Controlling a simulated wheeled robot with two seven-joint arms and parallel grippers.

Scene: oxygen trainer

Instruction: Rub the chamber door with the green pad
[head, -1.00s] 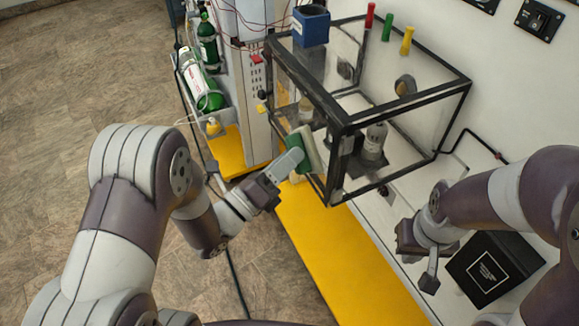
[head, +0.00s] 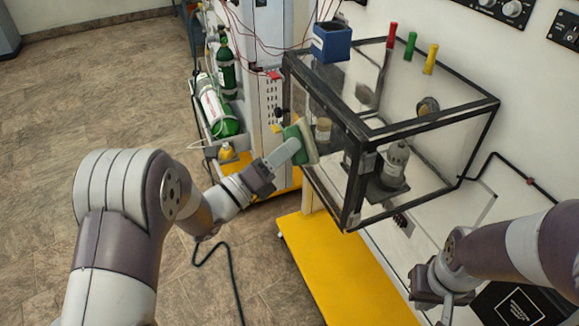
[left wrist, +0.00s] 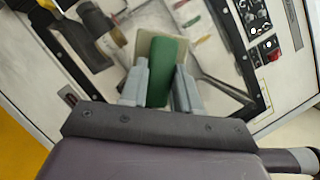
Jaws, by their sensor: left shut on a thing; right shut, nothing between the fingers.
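The green pad (head: 300,141) has a green grip and a pale face. My left gripper (head: 284,151) is shut on its green part, and the pale face is turned to the chamber door (head: 334,158), the clear front-left panel of the black-framed chamber. The pad is at or very near the door; I cannot tell whether it touches. In the left wrist view the pad (left wrist: 165,72) sits between both fingers (left wrist: 160,84). My right gripper (head: 446,312) is shut and empty at the lower right, partly cut off by the frame edge.
A blue box (head: 331,42) and red, green and yellow pegs stand on or behind the chamber top. A bottle (head: 395,164) is inside. A yellow platform (head: 345,270) lies below. A black box (head: 520,305) is lower right.

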